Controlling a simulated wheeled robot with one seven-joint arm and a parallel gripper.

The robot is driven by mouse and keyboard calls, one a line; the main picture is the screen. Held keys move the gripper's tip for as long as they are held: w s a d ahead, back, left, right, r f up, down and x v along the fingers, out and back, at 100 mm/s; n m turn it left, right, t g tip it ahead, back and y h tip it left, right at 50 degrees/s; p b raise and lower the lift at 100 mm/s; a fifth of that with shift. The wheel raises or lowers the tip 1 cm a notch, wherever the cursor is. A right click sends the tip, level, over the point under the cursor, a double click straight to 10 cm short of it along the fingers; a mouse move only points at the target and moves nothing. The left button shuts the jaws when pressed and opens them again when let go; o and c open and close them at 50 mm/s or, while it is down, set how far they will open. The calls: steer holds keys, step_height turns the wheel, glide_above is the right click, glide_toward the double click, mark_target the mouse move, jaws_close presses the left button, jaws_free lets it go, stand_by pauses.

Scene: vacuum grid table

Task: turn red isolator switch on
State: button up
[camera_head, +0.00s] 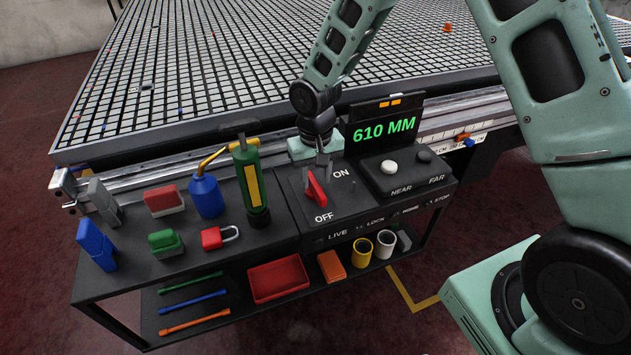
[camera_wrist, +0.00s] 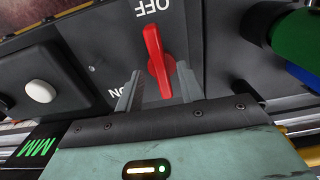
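The red isolator switch (camera_head: 316,190) is a red handle on a dark panel of the bench, between the labels OFF and ON. In the wrist view the red handle (camera_wrist: 155,50) stretches away from my gripper, with its far end by the OFF label. My gripper (camera_head: 321,166) is over the panel at the ON side of the handle. In the wrist view my gripper (camera_wrist: 158,82) is open, with one finger on each side of the handle's near part. Gaps show beside the handle; I cannot tell whether either finger touches it.
A display reading 610 MM (camera_head: 384,130) and a button box with a white knob (camera_head: 389,167) stand to the right. A green cylinder (camera_head: 251,182), a blue bottle (camera_head: 206,196) and a red padlock (camera_head: 220,237) are to the left. The grid table (camera_head: 245,75) lies behind.

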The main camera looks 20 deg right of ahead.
steer(key=shift+f, duration=1.05)
jaws_close()
